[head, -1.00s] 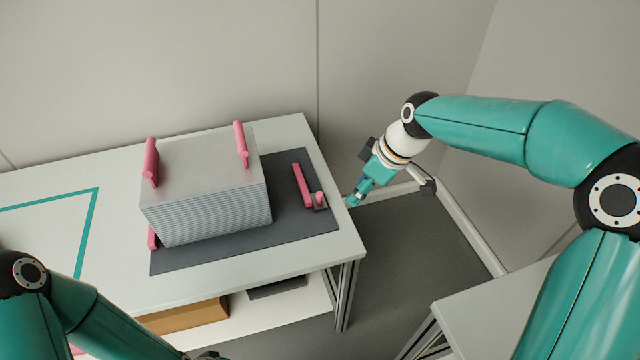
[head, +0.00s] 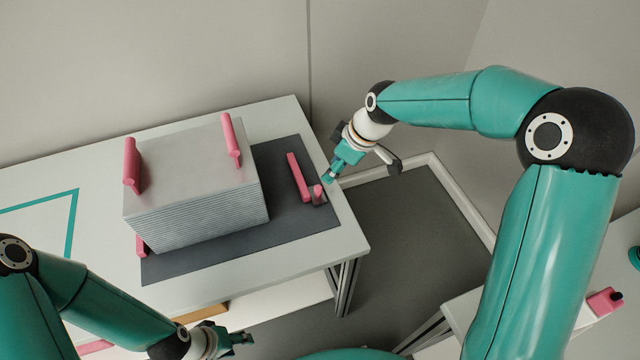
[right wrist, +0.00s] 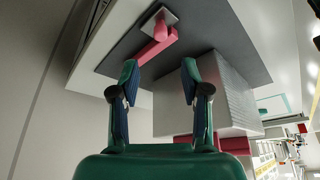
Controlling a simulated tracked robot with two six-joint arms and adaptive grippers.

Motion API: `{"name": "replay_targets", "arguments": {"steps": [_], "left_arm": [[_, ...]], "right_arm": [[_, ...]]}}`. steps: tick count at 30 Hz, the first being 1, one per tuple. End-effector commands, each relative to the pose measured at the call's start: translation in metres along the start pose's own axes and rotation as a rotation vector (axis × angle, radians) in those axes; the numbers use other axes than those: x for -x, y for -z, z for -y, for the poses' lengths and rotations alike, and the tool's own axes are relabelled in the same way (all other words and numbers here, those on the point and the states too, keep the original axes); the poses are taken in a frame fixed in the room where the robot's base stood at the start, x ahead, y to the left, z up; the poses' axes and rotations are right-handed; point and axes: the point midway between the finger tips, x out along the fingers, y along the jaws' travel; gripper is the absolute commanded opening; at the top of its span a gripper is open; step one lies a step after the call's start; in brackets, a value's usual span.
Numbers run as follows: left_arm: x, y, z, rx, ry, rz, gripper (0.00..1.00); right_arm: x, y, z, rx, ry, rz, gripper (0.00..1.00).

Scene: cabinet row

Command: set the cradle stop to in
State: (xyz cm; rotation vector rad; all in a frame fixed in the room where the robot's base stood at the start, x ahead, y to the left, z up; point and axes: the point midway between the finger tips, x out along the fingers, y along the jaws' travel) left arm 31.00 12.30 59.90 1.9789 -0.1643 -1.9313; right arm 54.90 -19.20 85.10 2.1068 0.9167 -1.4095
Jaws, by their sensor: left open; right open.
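The cradle stop appears as a pink bar (head: 298,176) with a short pink knob (head: 318,192) on a small grey block, on the dark mat (head: 290,235) right of the stacked grey block (head: 195,205). In the right wrist view the pink bar (right wrist: 155,50) and knob (right wrist: 161,30) lie beyond the fingertips. My right gripper (head: 331,177) is open and empty, close to the right of the knob; contact cannot be told. It also shows in the right wrist view (right wrist: 158,75). My left gripper (head: 243,341) is open and low, in front of the table.
The white table (head: 345,238) ends just right of the mat. A teal outline (head: 72,222) marks clear tabletop at left. Another surface with a pink item (head: 604,301) stands at lower right.

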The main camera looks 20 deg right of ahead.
Motion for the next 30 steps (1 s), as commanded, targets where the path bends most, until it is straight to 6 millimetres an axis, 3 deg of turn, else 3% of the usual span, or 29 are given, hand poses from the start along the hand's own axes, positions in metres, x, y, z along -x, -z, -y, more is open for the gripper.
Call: {"name": "replay_targets", "arguments": {"steps": [6,13,19,28,30], "left_arm": [[0.002,0.0,-0.001,0.0,0.0,0.0,0.47],[0.004,0.0,-0.001,0.0,0.0,0.0,0.47],[0.004,0.0,-0.002,0.0,0.0,0.0,0.47],[0.004,0.0,-0.002,0.0,0.0,0.0,0.47],[0.004,0.0,-0.002,0.0,0.0,0.0,0.47]], "right_arm": [[-0.05,-0.002,0.001,-0.001,0.004,0.004,0.46],[-0.086,-0.001,0.0,-0.001,0.001,0.002,0.46],[-0.1,-0.001,-0.001,-0.002,-0.002,0.0,0.46],[-0.101,-0.001,-0.001,-0.002,-0.002,0.0,0.46],[-0.101,-0.001,-0.001,-0.002,-0.002,0.0,0.35]]}}
